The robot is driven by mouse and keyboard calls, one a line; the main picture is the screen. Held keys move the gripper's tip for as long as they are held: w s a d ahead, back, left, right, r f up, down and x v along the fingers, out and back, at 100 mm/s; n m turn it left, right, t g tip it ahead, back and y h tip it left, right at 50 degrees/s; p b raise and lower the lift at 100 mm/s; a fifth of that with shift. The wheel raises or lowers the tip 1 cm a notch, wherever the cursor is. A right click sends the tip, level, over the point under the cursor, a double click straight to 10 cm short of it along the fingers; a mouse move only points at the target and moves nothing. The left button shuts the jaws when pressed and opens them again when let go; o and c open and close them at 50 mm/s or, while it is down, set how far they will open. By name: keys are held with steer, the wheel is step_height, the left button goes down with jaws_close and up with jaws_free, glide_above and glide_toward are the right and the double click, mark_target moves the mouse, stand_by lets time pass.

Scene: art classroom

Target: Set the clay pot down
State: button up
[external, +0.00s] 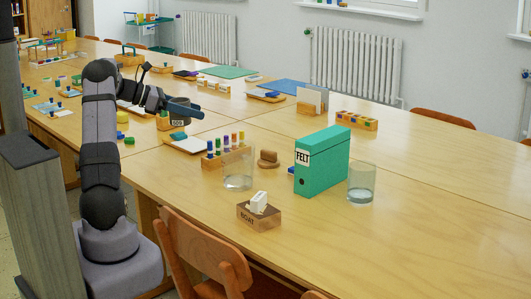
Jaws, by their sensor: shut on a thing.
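My gripper (185,108) is a small dark blue shape above the far left part of the long table (420,210). The arm reaches out to the right from its upright links. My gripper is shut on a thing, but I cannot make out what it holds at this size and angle. No clay pot can be clearly told apart in this view. A wooden box with a lettered label (177,122) shows just below my gripper. I cannot tell whether the two touch.
A white tray (188,146), a peg block (230,158), a glass jar (238,172), a brown knobbed piece (268,159), a green FELT binder (322,162), another jar (361,183) and a BOAT box (258,215) stand nearby.

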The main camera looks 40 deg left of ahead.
steer(key=s+a+f+n+t+y, duration=0.1)
steer(key=s+a+f+n+y, duration=0.15)
steer(key=s+a, duration=0.4)
steer(key=n+y, duration=0.3)
steer(key=y, duration=0.1)
glide_above(159, 166)
step_height(159, 166, down, 4)
steer(key=shift+t, duration=0.4)
steer(key=shift+f, duration=5)
steer(key=shift+f+b, duration=0.1)
steer(key=shift+b, duration=0.2)
steer(key=shift+f, duration=0.1)
steer(key=o, duration=1.1)
steer(key=shift+o, duration=0.2)
